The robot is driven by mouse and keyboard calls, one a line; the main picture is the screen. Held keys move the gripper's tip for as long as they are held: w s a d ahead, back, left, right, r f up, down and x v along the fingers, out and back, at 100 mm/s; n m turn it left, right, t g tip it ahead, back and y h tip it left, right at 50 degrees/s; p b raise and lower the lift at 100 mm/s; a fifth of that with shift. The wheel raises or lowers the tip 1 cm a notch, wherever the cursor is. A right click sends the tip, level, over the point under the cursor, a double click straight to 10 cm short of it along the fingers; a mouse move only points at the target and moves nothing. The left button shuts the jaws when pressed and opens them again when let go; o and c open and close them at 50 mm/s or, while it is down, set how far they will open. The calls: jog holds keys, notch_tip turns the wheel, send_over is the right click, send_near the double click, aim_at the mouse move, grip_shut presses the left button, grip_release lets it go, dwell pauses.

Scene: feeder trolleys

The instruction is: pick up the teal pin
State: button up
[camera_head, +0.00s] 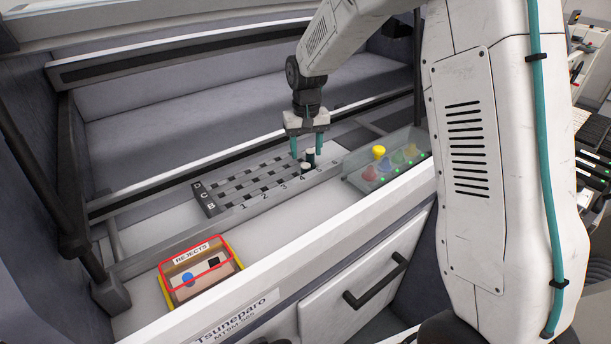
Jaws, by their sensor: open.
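My gripper (306,146) points down over the right part of the grey pin board (225,206), near the 4 and 5 marks. Its two teal fingers stand apart. A small dark piece (310,158) and a small whitish piece (305,167) show at the board between and just below the fingertips. I cannot tell whether either is gripped or touched. No pin is clearly teal. A clear box (403,172) right of the board holds bluish, green, red and orange pieces, dulled by its wall; a bluish piece (384,164) sits inside.
An open REJECTS box (240,266), with a red and yellow rim, stands front left and holds a blue round piece (187,280) and a black piece (214,262). Dark rails (180,58) run behind the board.

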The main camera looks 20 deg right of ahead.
aim_at(306, 165)
jog(key=f, duration=0.7)
jog(key=shift+s+a+f, duration=0.15)
jog(key=shift+s, duration=0.1)
grip_shut()
notch_tip(306, 165, up, 10)
jog(key=shift+r, duration=0.1)
